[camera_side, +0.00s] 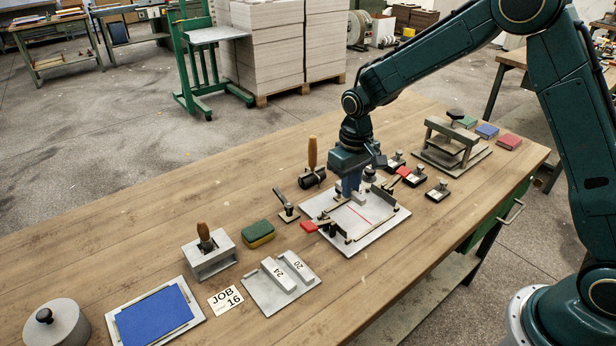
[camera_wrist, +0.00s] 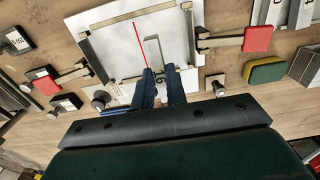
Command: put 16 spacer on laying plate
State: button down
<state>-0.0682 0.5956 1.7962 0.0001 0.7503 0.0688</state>
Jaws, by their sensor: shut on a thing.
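The laying plate (camera_side: 375,233) is a pale board with a red line, dark corner pieces and red-ended clamp arms. In the wrist view the plate (camera_wrist: 110,50) lies under my fingertips. My gripper (camera_side: 353,190) points down over the plate's back part, its blue fingers shut on a light grey bar, the spacer (camera_side: 358,199). In the wrist view the spacer (camera_wrist: 153,50) sticks out beyond my fingertips (camera_wrist: 159,73), beside the red line and roughly along it. Its number is not readable. I cannot tell whether it touches the plate.
A holder plate (camera_side: 262,301) carries spacers marked 24 and 20, next to a card (camera_side: 225,299) reading JOB 16.

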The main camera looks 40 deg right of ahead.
aim_at(359, 215)
jog(key=shift+s+d+f, duration=0.15)
jog(key=shift+d+f, duration=0.05)
jog(key=shift+d, duration=0.35)
jog(key=shift+s+d+f, duration=0.1)
jog(key=shift+d+f, duration=0.15)
jog(key=shift+d, duration=0.3)
jog(key=shift+s+d+f, duration=0.15)
jog(key=shift+d+f, duration=0.05)
jog(key=shift+d, duration=0.35)
jog(key=shift+f, duration=0.15)
jog(key=shift+f, duration=2)
jog(key=shift+f, duration=0.85)
dwell(0.5)
jog(key=c, duration=1.3)
grip_release()
jog(key=shift+c, duration=0.2)
notch_tip(359, 215, up, 14)
